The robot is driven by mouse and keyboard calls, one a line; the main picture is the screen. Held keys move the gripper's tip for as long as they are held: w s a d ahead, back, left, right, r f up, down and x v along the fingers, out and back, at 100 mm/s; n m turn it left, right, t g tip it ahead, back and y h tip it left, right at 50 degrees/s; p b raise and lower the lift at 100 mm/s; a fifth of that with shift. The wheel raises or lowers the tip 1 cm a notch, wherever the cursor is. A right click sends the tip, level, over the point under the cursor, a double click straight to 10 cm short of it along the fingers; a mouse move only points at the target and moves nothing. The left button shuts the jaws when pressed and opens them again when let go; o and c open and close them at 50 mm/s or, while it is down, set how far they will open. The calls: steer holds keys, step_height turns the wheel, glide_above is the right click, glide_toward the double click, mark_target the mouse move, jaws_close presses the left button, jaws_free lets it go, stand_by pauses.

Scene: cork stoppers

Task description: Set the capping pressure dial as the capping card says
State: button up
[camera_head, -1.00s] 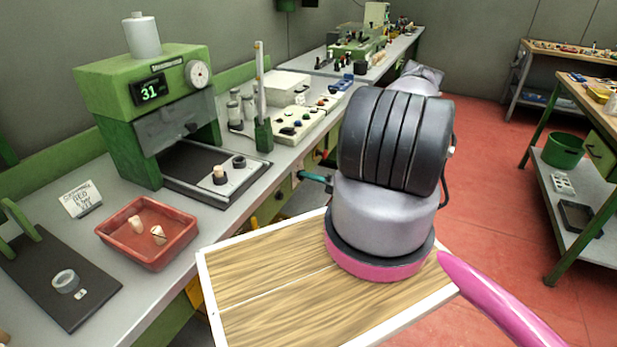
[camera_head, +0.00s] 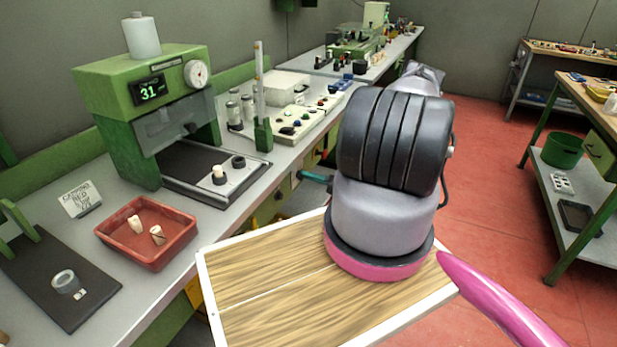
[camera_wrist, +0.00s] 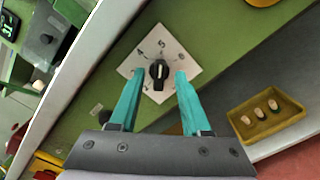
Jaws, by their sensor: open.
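In the wrist view a black dial knob (camera_wrist: 158,72) with a pale pointer sits on a white square dial plate (camera_wrist: 178,56). The plate is fixed to a green panel, and the numbers 4 and 5 are legible on it. My gripper (camera_wrist: 157,75) is open, with its teal fingers on either side of the knob; whether they touch it I cannot tell. A small white capping card (camera_head: 80,199) stands on the bench at left in the head view; its lettering is too small to read surely. The gripper is mostly hidden behind my arm in the head view.
A green capping machine (camera_head: 147,95) with a display reading about 31 stands on the bench. A red tray (camera_head: 146,232) holds two corks. A yellow tray (camera_wrist: 267,115) with several corks lies right of the dial in the wrist view.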

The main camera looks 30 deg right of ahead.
steer(key=v, duration=1)
steer(key=shift+d, duration=0.1)
steer(key=w+a+r+n+g, duration=0.1)
steer(key=a+r+n+g, duration=0.4)
steer(key=r, duration=0.6)
steer(key=w+a+r+n+g, duration=0.1)
steer(key=a+r+n+g, duration=0.2)
steer(key=r+n, duration=0.55)
steer(key=w+a+r+n+g, duration=0.1)
steer(key=a+r+n+g, duration=0.3)
steer(key=r, duration=0.9)
steer(key=s+a+r+n+t+h, duration=0.2)
steer(key=s+a+r+n+h, duration=0.2)
steer(key=s+r+n, duration=0.4)
steer(key=s+a+r+n+t+h, duration=0.3)
steer(key=s+a+r+n+h, duration=0.2)
steer(key=s+r, duration=0.8)
step_height(320, 180, up, 3)
steer(key=a+n, duration=0.2)
steer(key=n, duration=0.2)
steer(key=shift+r, duration=0.25)
